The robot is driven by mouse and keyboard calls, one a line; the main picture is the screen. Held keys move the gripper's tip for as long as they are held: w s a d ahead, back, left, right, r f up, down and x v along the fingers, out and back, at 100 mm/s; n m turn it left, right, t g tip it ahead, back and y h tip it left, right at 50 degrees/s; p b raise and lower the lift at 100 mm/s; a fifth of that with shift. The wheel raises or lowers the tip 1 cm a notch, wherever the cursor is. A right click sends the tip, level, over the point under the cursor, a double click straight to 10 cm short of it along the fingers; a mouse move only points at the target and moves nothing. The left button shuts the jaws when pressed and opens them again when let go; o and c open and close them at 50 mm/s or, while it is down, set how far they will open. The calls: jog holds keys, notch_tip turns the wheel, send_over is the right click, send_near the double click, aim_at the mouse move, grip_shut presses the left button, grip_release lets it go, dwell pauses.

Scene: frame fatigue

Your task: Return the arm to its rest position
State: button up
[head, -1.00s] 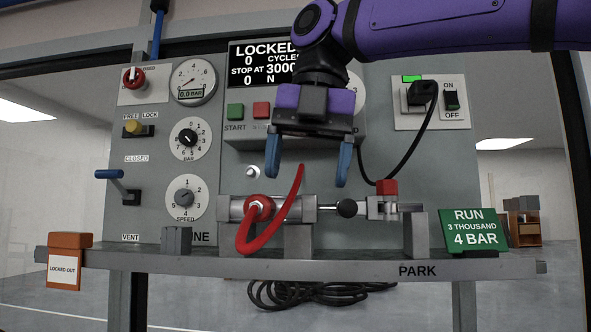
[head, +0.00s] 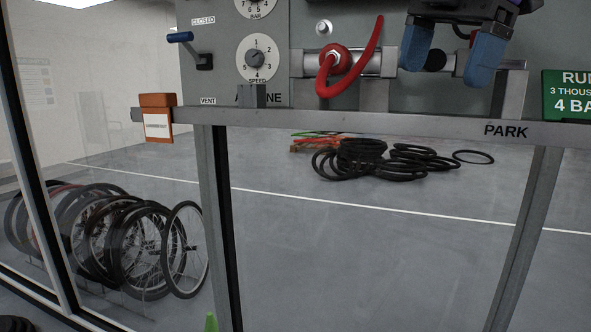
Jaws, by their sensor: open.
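The black knob of the assembly shows between the fingers. The upper part of my arm is out of the frame.
A blue-handled lever (head: 181,37) sticks out at left. An orange lockout box (head: 157,117) hangs on the shelf. A green RUN sign (head: 568,95) stands at right.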

jog(key=s+d+f+m+t+h, duration=0.1)
jog(key=s+d+f+m, duration=0.2)
jog(key=d+f+m, duration=0.3)
jog(key=s+d+f+m+t, duration=0.2)
jog(key=d+f+m, duration=0.5)
jog(key=f+m, duration=0.8)
jog(key=s+m, duration=0.1)
jog(key=m, duration=0.1)
jog(key=shift+s+d+f+m+h, duration=0.3)
jog(key=shift+s+h, duration=0.1)
